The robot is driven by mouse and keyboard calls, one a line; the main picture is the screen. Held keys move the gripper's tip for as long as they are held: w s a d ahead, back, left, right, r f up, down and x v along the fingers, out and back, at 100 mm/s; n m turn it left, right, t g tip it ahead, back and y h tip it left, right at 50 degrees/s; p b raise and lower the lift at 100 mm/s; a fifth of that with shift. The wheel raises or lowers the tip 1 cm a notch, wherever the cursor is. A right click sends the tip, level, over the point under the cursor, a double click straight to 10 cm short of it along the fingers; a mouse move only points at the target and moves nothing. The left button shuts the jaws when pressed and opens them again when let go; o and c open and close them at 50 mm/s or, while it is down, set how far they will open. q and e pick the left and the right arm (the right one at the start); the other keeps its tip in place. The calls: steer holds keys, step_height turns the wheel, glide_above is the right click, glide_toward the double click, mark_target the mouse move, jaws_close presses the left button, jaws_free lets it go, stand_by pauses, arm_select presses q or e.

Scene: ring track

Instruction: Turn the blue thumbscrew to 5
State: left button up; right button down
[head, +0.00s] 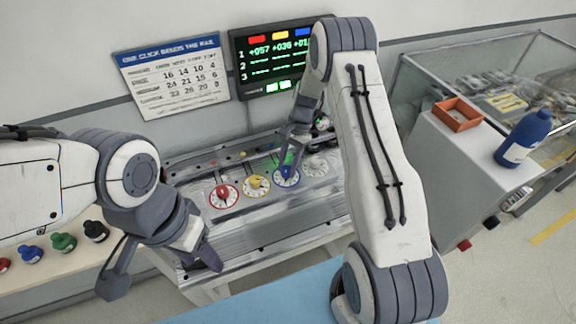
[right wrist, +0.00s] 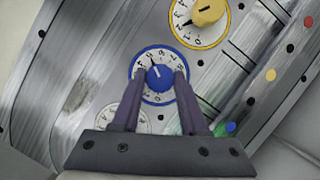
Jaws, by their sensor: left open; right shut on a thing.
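The blue thumbscrew (head: 287,171) sits in the middle of a white numbered dial with a blue rim (head: 287,182) on the metal bench. In the right wrist view the blue thumbscrew (right wrist: 159,77) is between the fingertips of my right gripper (right wrist: 158,85), which is shut on it. The blue-rimmed dial (right wrist: 153,58) shows digits around it; its exact setting is too small to read surely. My right gripper (head: 289,160) comes down on the thumbscrew from above in the head view. My left gripper (head: 165,270) is open and empty, in front of the bench's left part.
A red dial (head: 223,195) and a yellow dial (head: 256,184) lie left of the blue one; a plain white dial (head: 315,165) lies right. A screen (head: 280,60) and a chart (head: 170,75) stand behind. Several colored knobs line the left shelf (head: 60,265).

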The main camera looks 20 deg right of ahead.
steer(key=shift+c, duration=2.2)
jaws_free()
steer(key=b+v, duration=0.2)
steer(key=v, duration=0.8)
steer(key=shift+r+b, duration=0.3)
steer(key=shift+b, duration=0.05)
